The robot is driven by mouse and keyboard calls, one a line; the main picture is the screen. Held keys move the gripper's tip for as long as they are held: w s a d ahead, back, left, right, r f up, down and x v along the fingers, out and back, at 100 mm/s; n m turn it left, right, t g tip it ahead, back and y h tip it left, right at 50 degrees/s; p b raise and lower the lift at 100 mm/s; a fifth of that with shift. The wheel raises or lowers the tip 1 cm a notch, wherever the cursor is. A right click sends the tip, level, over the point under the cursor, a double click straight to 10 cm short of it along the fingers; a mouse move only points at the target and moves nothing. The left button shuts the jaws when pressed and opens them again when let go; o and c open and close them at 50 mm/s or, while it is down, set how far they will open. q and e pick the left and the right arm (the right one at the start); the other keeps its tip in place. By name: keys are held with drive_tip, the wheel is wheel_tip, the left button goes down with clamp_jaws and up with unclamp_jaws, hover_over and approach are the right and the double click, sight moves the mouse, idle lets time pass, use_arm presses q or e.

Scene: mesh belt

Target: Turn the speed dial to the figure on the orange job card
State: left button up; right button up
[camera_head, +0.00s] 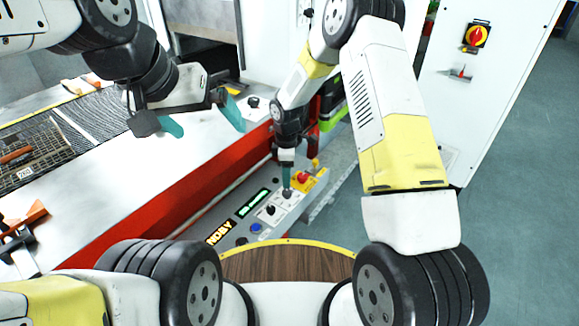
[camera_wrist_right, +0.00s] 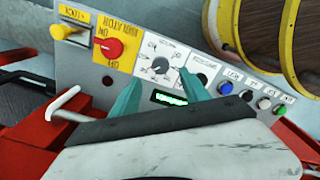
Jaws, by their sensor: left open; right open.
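The speed dial (camera_wrist_right: 160,66) is a dark round knob on a white scale plate; its figures are too small to read. It also shows in the head view (camera_head: 287,193), just under my right gripper (camera_head: 287,174). In the right wrist view my right gripper (camera_wrist_right: 160,84) is open, its teal fingertips to either side of the dial in the picture; I cannot tell whether they touch it. My left gripper (camera_head: 204,121) is open and empty above the white machine top. No orange job card with a readable figure can be made out.
The mesh belt (camera_head: 60,150) and an orange piece (camera_head: 37,212) are at left.

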sight(287, 191)
wheel_tip(287, 191, down, 7)
drive_tip(key=shift+r, duration=0.1)
idle(0.3)
clamp_jaws()
